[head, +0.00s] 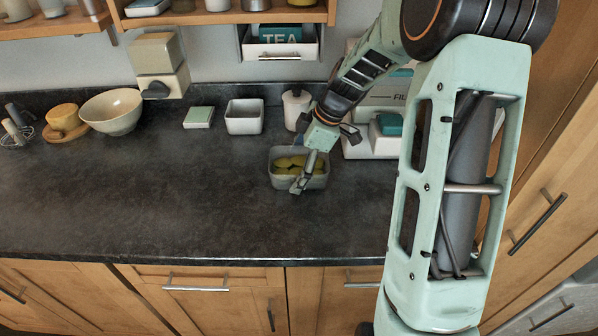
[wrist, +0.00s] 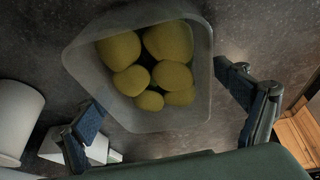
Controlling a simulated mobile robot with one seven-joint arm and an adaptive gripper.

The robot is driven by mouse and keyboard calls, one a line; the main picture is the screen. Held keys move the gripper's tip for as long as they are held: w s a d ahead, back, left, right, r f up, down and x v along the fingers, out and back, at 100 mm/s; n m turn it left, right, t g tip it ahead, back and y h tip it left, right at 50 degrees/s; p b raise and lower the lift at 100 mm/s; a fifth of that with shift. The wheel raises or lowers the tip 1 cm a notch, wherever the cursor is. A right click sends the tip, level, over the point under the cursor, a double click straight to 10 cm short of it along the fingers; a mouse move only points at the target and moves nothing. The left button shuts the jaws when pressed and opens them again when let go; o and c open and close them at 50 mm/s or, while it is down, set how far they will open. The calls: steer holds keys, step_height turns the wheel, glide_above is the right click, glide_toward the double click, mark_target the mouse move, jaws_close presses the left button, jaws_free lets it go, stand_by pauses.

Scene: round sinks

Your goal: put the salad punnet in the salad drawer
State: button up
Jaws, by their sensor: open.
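A pale square tub (head: 298,180) of yellow-green round pieces stands upright on the dark counter; it is the only filled tub I see and may be the salad punnet. It fills the upper middle of the wrist view (wrist: 85,65). My gripper (head: 326,158) is open and empty at the tub. In the head view one finger overlaps the tub's front and the other is at its right. In the wrist view the fingers (wrist: 158,95) are spread wide near its lower part; I cannot tell whether they touch. No drawer is marked for salad.
Closed wooden drawer fronts (head: 205,276) with bar handles lie below the counter (head: 140,190). An empty white tub (head: 244,117), a white canister (head: 296,100) and white boxes (head: 372,145) stand behind the filled tub. The counter's front left is clear.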

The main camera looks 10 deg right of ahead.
steer(key=shift+c, duration=0.6)
steer(key=c, duration=1.1)
steer(key=shift+c, duration=0.2)
